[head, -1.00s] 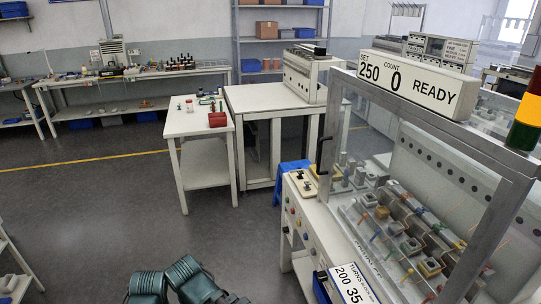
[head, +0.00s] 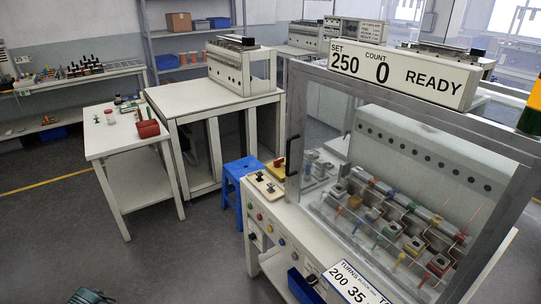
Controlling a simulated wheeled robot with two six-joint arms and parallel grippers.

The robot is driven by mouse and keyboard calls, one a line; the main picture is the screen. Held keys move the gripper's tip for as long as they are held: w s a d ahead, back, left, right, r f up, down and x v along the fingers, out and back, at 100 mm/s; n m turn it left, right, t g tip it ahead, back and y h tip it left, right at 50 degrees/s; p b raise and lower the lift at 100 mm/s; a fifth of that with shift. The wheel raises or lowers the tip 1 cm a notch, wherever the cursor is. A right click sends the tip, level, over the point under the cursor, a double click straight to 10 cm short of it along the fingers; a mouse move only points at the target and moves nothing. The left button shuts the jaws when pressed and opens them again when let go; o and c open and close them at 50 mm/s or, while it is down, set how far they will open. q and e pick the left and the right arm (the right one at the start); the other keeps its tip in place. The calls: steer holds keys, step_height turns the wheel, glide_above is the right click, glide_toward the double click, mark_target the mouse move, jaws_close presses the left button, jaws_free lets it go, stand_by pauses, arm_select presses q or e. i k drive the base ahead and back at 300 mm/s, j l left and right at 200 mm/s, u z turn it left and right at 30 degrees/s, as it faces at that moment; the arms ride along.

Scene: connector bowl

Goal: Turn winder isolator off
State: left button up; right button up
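The winder (head: 400,140) stands at the right, with a clear guard in a grey frame and a sign reading SET 250, COUNT 0, READY. Its pale front panel (head: 276,235) carries several small coloured buttons and dark knobs. A small red and yellow part (head: 278,163) shows beside the guard's left edge; it may be the isolator, but it is too small to tell or to read its position.
A blue stool (head: 232,186) stands left of the winder, close to its front panel. A white side table (head: 115,140) and a larger white bench (head: 200,100) are further left. A blue bin (head: 303,288) is below the panel.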

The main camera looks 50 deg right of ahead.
mark_target(276, 163)
steer(key=i+z, duration=0.35)
steer(key=i, duration=0.15)
steer(key=i+j+z, duration=0.1)
steer(key=i+z, duration=0.3)
steer(key=i+l+z, duration=0.1)
steer(key=i+z, duration=0.55)
steer(key=z, duration=0.2)
steer(key=i+z, duration=0.45)
steer(key=k+j, duration=0.05)
steer(key=k, duration=0.05)
